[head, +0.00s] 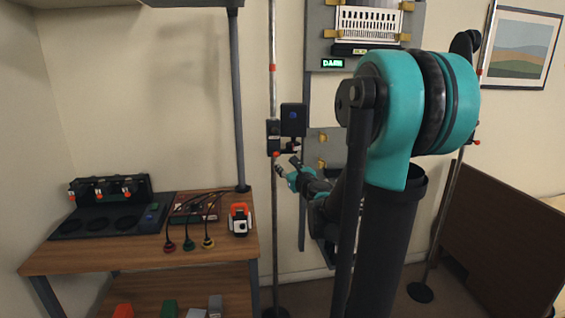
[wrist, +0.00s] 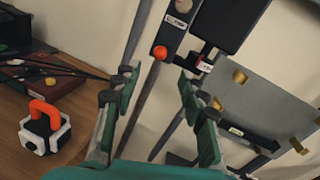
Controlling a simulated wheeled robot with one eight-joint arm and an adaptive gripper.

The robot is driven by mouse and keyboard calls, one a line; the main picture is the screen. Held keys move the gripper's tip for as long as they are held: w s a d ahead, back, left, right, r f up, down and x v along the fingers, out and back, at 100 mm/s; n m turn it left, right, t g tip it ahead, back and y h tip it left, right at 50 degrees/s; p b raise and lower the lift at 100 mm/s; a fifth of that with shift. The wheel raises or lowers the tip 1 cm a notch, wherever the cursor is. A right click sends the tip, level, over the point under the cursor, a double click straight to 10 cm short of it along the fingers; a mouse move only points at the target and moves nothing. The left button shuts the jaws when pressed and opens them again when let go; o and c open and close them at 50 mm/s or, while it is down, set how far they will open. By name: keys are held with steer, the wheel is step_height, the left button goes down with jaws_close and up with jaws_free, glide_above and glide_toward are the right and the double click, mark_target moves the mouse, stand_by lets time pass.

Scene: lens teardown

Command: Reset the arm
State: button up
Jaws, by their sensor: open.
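My gripper (head: 286,165) is teal and dark grey. In the head view it is raised beside a thin upright pole, past the right edge of the wooden table. In the wrist view its two green-sided fingers (wrist: 158,88) stand apart with nothing held between them. Behind the gap are the pole and a dark upright bracket (wrist: 172,38) with a red-orange ball knob (wrist: 159,52). I cannot tell whether a fingertip touches the bracket. My large teal arm joint hides part of the wall panel in the head view.
The wooden table (head: 60,262) holds a black station (head: 110,215), a dark red box (head: 195,207) with cables and plugs, and an orange-handled white-and-black block (head: 240,219). A grey wall panel (head: 322,138) is close behind my gripper. A second pole (head: 440,215) stands at right.

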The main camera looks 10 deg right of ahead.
steer(key=shift+s+d, duration=0.1)
steer(key=shift+s, duration=0.35)
steer(key=s+a+f+n+g+y, duration=0.1)
steer(key=s+a+f+n+g, duration=0.3)
steer(key=s+f+n, duration=0.45)
steer(key=s+a+f+n+g+y, duration=0.25)
steer(key=s+a+n, duration=0.2)
steer(key=n, duration=0.65)
steer(key=s+d+f+n+g+h, duration=0.3)
steer(key=s+d+f+n, duration=0.2)
steer(key=s, duration=0.3)
steer(key=s+d+f+n+g+h, duration=0.4)
steer(key=s+d+f+n, duration=0.1)
steer(key=s+f+n, duration=0.2)
steer(key=shift+s+d+f, duration=0.15)
steer(key=shift+s+f, duration=0.6)
steer(key=shift+s, duration=0.3)
steer(key=shift+o, duration=0.4)
steer(key=shift+w, duration=0.1)
